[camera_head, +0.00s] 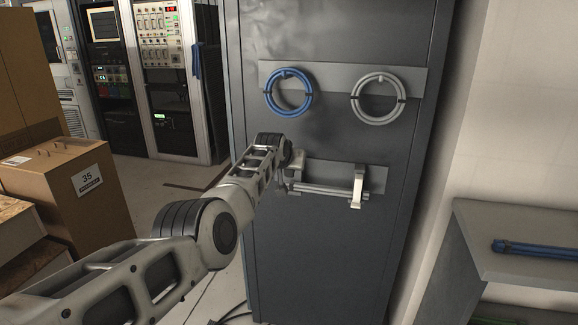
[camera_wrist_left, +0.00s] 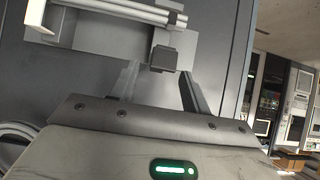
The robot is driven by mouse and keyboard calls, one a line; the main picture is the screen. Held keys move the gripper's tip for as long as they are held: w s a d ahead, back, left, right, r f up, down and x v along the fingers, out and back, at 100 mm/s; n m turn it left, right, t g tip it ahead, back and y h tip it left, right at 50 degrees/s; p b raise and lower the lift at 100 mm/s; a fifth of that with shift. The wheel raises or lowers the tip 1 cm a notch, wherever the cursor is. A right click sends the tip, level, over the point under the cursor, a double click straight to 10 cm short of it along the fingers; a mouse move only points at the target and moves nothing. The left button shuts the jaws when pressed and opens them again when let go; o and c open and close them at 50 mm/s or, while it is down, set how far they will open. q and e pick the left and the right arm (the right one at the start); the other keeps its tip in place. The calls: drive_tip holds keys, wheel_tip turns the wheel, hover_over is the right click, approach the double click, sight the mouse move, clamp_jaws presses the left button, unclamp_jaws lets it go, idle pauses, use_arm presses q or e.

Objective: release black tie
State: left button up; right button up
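My left gripper (camera_head: 284,181) is in front of the grey cabinet, at the left end of a pair of light rods or cables (camera_head: 328,191) on a bracket plate. In the left wrist view, its two fingers (camera_wrist_left: 161,74) are apart. A small dark block (camera_wrist_left: 164,58) shows between and beyond the fingertips, by the end of the light rods (camera_wrist_left: 135,12). I cannot tell if it is the black tie or if a finger touches it. Thin black ties also show on the blue coil (camera_head: 289,112) and the grey coil (camera_head: 357,109). My right gripper is out of view.
The grey cabinet door (camera_head: 310,250) fills the middle. A grey shelf (camera_head: 535,230) with a blue cable bundle (camera_head: 535,248) stands at the right. Cardboard boxes (camera_head: 85,215) stand at the left, with equipment racks (camera_head: 160,90) behind. A dark cable lies on the floor.

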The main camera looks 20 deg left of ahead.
use_arm(q)
drive_tip(key=shift+s, duration=0.15)
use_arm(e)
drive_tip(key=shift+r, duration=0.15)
use_arm(q)
drive_tip(key=p+v, duration=0.2)
drive_tip(key=v, duration=1.3)
drive_tip(key=shift+s+r+p, duration=0.2)
drive_tip(key=shift+r+p, duration=0.1)
drive_tip(key=shift+r, duration=0.1)
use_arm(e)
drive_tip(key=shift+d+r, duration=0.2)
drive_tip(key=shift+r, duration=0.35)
